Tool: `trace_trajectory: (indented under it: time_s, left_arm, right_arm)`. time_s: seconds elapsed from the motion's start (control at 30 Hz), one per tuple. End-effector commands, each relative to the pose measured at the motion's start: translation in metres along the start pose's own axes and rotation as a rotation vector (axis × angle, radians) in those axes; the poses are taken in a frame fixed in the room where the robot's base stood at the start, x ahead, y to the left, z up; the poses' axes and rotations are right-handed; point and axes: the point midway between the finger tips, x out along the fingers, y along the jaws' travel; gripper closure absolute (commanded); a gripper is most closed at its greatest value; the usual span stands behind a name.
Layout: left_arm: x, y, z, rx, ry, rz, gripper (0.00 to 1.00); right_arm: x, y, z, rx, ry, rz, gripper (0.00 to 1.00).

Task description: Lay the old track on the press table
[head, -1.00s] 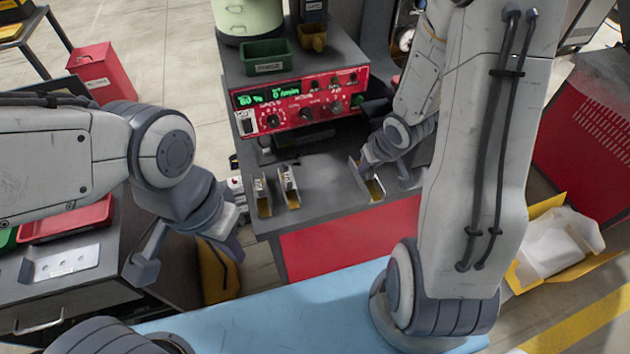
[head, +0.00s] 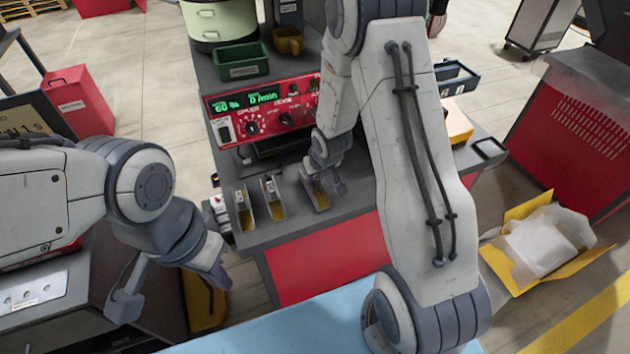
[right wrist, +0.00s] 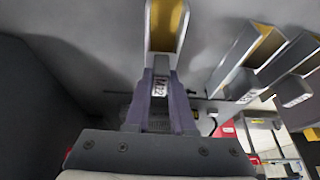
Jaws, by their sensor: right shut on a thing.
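A grey open channel track with a yellow floor (head: 322,199) is at the dark table's top, right of two similar tracks (head: 244,212) (head: 274,200). In the right wrist view, the fingers (right wrist: 160,100) pinch the labelled end of this track (right wrist: 166,22), which points away from the gripper. Two other tracks (right wrist: 240,52) (right wrist: 290,72) lie to the right there. I cannot tell whether the held track touches the table. My left gripper (head: 170,287) is open and empty, left of the table.
A red control panel (head: 262,112) stands behind the tracks, with a green bin (head: 241,62) and a pale round bowl unit (head: 220,18) beyond. A blue surface (head: 300,330) is in front. A yellow box with white lining (head: 545,245) is at right.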

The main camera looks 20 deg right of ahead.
Motion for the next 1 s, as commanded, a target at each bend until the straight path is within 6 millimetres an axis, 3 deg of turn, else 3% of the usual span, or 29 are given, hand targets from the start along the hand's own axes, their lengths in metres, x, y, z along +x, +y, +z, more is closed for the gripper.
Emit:
trace_trajectory:
  time_s: [0.43,0.47,0.5,0.53,0.87,1.0]
  left_arm:
    - [0.004,0.000,0.000,0.000,0.001,0.000,1.00]
    - [0.003,0.000,0.000,0.000,0.001,0.000,1.00]
    - [0.003,0.000,0.000,0.000,0.001,0.000,1.00]
    - [0.003,0.000,0.000,0.000,0.001,0.000,1.00]
    - [0.002,0.000,0.000,0.000,0.001,0.000,1.00]
    - [-0.002,0.000,0.000,0.000,0.001,0.000,1.00]
  right_arm:
    - [0.009,0.001,0.003,0.000,0.003,0.001,1.00]
    - [0.008,0.001,0.003,0.000,0.002,0.001,0.70]
    - [0.008,0.001,0.003,0.000,0.002,0.001,0.55]
    - [0.007,0.001,0.003,0.000,0.002,0.001,0.48]
    - [0.006,0.001,0.002,-0.001,0.002,0.001,0.48]
    - [-0.006,0.000,0.001,-0.002,0.004,0.000,0.48]
